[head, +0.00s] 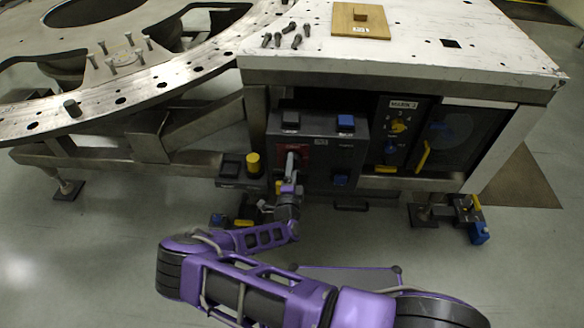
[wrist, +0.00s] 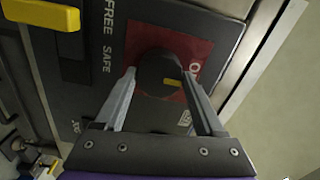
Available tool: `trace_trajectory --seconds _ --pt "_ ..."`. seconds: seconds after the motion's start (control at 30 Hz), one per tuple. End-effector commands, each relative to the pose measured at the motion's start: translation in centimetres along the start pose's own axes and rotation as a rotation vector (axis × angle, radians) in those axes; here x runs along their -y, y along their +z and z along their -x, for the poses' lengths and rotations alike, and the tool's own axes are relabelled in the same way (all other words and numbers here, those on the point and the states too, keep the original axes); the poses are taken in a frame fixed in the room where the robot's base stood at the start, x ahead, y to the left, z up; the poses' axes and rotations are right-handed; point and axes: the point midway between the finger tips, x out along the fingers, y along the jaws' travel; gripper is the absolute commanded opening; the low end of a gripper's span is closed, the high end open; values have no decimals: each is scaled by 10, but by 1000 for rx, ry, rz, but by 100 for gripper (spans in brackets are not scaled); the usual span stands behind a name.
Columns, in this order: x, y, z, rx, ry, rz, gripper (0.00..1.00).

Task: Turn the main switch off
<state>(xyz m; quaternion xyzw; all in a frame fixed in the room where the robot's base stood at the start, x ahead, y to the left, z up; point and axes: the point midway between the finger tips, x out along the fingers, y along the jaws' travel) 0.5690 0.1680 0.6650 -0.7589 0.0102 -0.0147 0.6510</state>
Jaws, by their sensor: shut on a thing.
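The main switch (wrist: 160,68) is a round black knob with a yellow mark, on a red plate (wrist: 199,50) in the wrist view. A white "O" is printed at the plate's right side; the yellow mark lies on the knob's lower right. My gripper (wrist: 158,76) has one finger on each side of the knob and is shut on it. In the head view, my gripper (head: 291,162) reaches the red plate (head: 304,160) on the dark control box (head: 345,159) and hides most of the knob.
A yellow button (head: 253,163) stands left of the box. Blue (head: 346,122) and black (head: 291,119) blocks top it. Right is a panel with a yellow knob (head: 398,125) and a yellow-handled door (head: 447,140).

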Motion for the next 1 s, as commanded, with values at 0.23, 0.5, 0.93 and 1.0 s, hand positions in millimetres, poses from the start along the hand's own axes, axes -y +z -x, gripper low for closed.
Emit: trace_trajectory --seconds 0.23,0.5,0.93,1.0 --pt "0 1 0 2 -1 21 16" --pt "0 0 0 2 -1 22 16" --pt "0 0 1 1 0 19 100" --pt "0 1 4 1 0 19 100"
